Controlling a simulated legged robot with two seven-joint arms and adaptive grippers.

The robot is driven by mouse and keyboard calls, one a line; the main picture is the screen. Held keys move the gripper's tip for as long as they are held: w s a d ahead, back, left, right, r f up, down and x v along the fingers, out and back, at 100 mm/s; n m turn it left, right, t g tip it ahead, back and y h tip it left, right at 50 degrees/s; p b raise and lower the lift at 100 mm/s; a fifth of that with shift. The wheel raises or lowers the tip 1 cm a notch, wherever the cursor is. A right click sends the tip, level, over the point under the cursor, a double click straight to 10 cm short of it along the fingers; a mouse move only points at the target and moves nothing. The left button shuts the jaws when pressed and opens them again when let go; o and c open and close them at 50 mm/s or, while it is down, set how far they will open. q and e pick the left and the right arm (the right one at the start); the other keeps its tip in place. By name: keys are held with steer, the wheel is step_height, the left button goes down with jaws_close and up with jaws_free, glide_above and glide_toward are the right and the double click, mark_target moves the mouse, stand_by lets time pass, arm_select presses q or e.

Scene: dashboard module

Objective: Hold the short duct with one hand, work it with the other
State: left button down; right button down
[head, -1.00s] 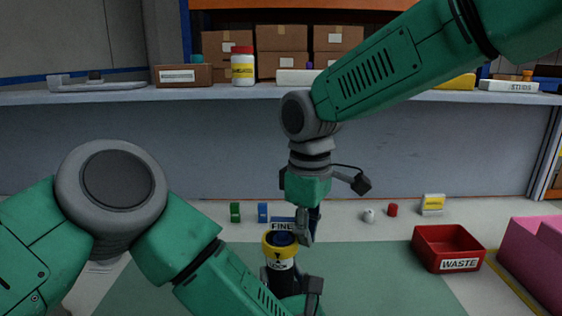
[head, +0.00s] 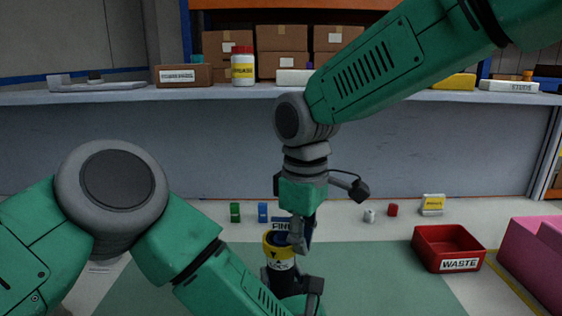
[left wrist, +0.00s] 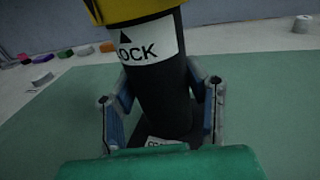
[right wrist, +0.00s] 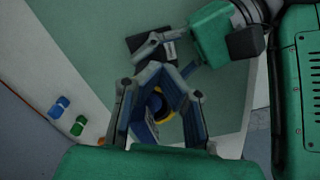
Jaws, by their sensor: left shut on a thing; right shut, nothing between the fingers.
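The short duct is a black upright cylinder with a yellow collar (head: 279,246) and a white label reading "LOCK". In the left wrist view its black body (left wrist: 160,92) stands between the two fingers of my left gripper (left wrist: 161,118), which is shut on it. My left gripper (head: 294,292) also shows low in the head view. My right gripper (head: 299,238) points down at the duct's top, beside the yellow collar, and is shut with nothing between its fingers. In the right wrist view the collar (right wrist: 165,112) is partly hidden by the fingers; contact with it is unclear.
A red bin (head: 447,245) labelled "WASTE" and a pink box (head: 535,252) stand to the right. Small green (head: 235,212) and blue (head: 263,212) blocks lie behind the duct. A sign reading "FINE" is partly hidden there. The green mat (head: 370,280) right of the duct is clear.

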steer(key=shift+s+a, duration=0.4)
steer(key=shift+a, duration=0.15)
steer(key=shift+s, duration=0.15)
step_height(320, 180, up, 6)
steer(key=shift+s+d, duration=0.2)
steer(key=shift+d, duration=0.15)
stand_by(0.6)
step_height(320, 180, down, 6)
steer(key=w+d, duration=0.1)
steer(key=w, duration=0.1)
steer(key=shift+w+d, duration=0.15)
steer(key=shift+w, duration=0.15)
stand_by(0.5)
